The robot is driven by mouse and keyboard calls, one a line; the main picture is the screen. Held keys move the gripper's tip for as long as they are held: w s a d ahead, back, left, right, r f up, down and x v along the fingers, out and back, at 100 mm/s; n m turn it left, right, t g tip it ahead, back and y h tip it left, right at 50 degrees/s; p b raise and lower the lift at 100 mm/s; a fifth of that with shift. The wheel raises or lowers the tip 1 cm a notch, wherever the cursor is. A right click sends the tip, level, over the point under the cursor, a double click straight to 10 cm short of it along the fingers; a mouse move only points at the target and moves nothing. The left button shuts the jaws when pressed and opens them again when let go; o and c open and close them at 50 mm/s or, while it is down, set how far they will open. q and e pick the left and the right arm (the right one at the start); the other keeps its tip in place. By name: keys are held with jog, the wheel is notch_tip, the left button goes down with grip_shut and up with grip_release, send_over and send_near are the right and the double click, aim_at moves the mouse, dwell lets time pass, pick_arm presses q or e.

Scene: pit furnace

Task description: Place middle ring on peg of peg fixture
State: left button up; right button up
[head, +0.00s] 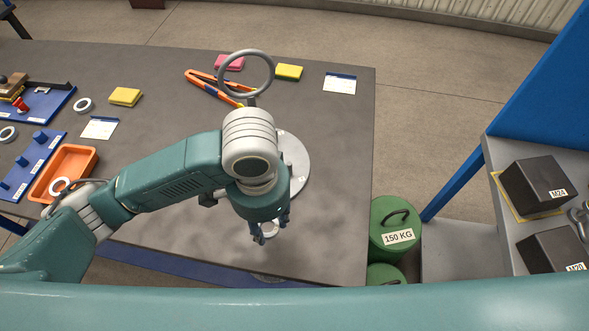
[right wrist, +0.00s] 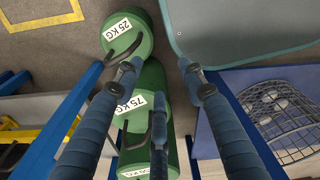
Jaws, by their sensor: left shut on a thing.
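My left gripper (head: 264,236) points down over the front part of the grey table, shut on a small white ring (head: 272,228) that is mostly hidden by the fingers. The peg fixture (head: 33,160) is a blue plate with several blue pegs of different sizes, at the table's left, well away from this gripper. Other white rings show: one on the table (head: 84,104), one at the left edge (head: 8,133) and one in an orange tray (head: 59,185). My right gripper (right wrist: 160,68) is open and empty in the right wrist view, above green weights.
The orange tray (head: 85,156) stands beside the peg fixture. A grey disc (head: 295,165) and an upright grey hoop (head: 246,52) are behind my left arm. Orange tongs (head: 208,85), sponges and white cards lie farther back. A green 150 KG weight (head: 396,226) stands right of the table.

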pick_arm(q)
jog(key=shift+w+d+r+m, duration=0.6)
jog(key=shift+d+m, duration=0.05)
jog(key=shift+m, duration=0.25)
jog(key=p, duration=0.2)
send_over(289, 164)
jog(key=shift+r, duration=0.1)
notch_tip(289, 164, down, 3)
jog(key=shift+d+r, duration=0.1)
notch_tip(289, 164, down, 4)
jog(key=shift+f+p, duration=0.2)
jog(key=shift+p, duration=0.5)
jog(key=shift+f, duration=0.1)
pick_arm(e)
jog(key=r, duration=0.1)
jog(key=s+a+r, duration=0.1)
jog(key=r, duration=0.1)
jog(key=shift+s+a+r, duration=0.2)
jog(key=shift+s+a, duration=0.1)
jog(key=shift+d, duration=0.15)
pick_arm(q)
jog(key=o, duration=1)
jog(key=shift+f, duration=0.1)
jog(key=shift+c, duration=0.2)
jog(key=o, duration=0.3)
pick_arm(e)
jog(key=shift+d, duration=0.35)
